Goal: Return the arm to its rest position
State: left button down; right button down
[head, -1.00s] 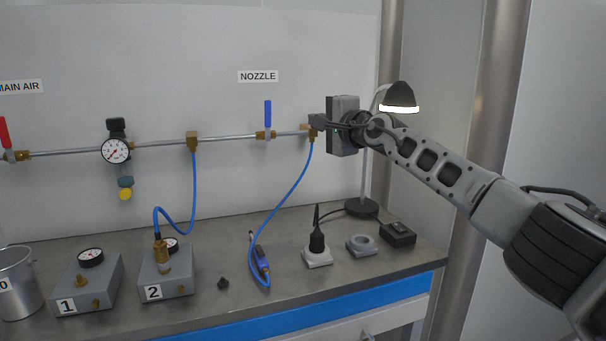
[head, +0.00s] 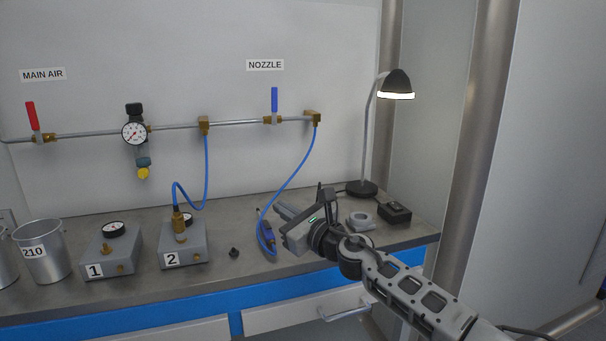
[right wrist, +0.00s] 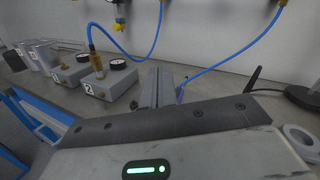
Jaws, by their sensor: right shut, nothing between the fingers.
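My right gripper (head: 284,212) is shut and empty. In the head view it hangs above the front right part of the bench, its fingers pointing left and away from me, near the blue air nozzle (head: 267,236). In the right wrist view the shut fingers (right wrist: 158,88) point away over the bench. My right arm comes in from the lower right. My left gripper is not in view.
The bench (head: 225,270) carries box 1 (head: 112,250), box 2 (head: 184,243), a metal bucket marked 210 (head: 44,264), a grey ring (head: 361,221), a black box (head: 395,213) and a lamp (head: 397,84). The wall pipe has a red handle (head: 32,116) and a blue handle (head: 274,100).

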jog(key=s+d+f+m+t+h, duration=0.1)
jog(key=s+d+f+m+h, duration=0.2)
jog(key=s+f+m, duration=0.8)
jog(key=s+d+f+m+h, duration=0.3)
jog(key=s+f+m, duration=0.4)
jog(key=m, duration=0.8)
jog(key=s+d+f+m+g+h, duration=0.1)
jog(key=s+d+f+m, duration=0.2)
jog(key=s+m, duration=0.3)
jog(key=s+d+f+m+g+h, duration=0.1)
jog(key=s+d+f+m+g, duration=0.1)
jog(key=s+m, duration=0.4)
jog(key=s+d+f+m+g+h, duration=0.1)
jog(key=s+d+f+m, duration=0.3)
jog(key=s+d+m, duration=0.2)
jog(key=shift+s+d+f+m, duration=0.3)
jog(key=shift+s+m, duration=0.2)
jog(key=shift+s, duration=0.7)
